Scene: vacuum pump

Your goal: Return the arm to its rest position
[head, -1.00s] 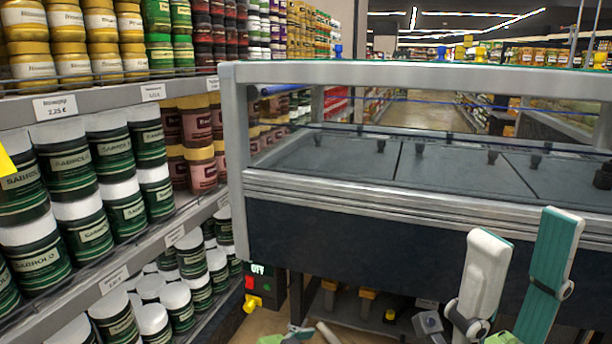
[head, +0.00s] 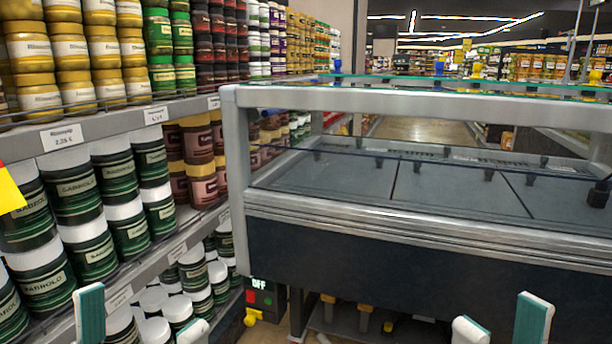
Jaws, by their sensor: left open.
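My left gripper (head: 141,318) is at the lower left edge of the head view. Its teal-padded finger and its pale finger are wide apart with nothing between them, in front of the lower shelf jars. My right gripper (head: 500,326) is at the lower right, before the dark freezer front. Its white and teal fingertips are apart, with nothing seen between them. The lower parts of both grippers and the arms are cut off by the picture's bottom edge. A dark control box (head: 262,298) with a red and a green button stands at the bottom centre; its display reads OFF.
A grey-framed freezer (head: 400,208) with a glass top fills the centre and right. Shelves (head: 112,135) of jars line the left side. A yellow knob (head: 251,317) sits below the control box. Pump-like parts with yellow bits (head: 364,318) are under the freezer.

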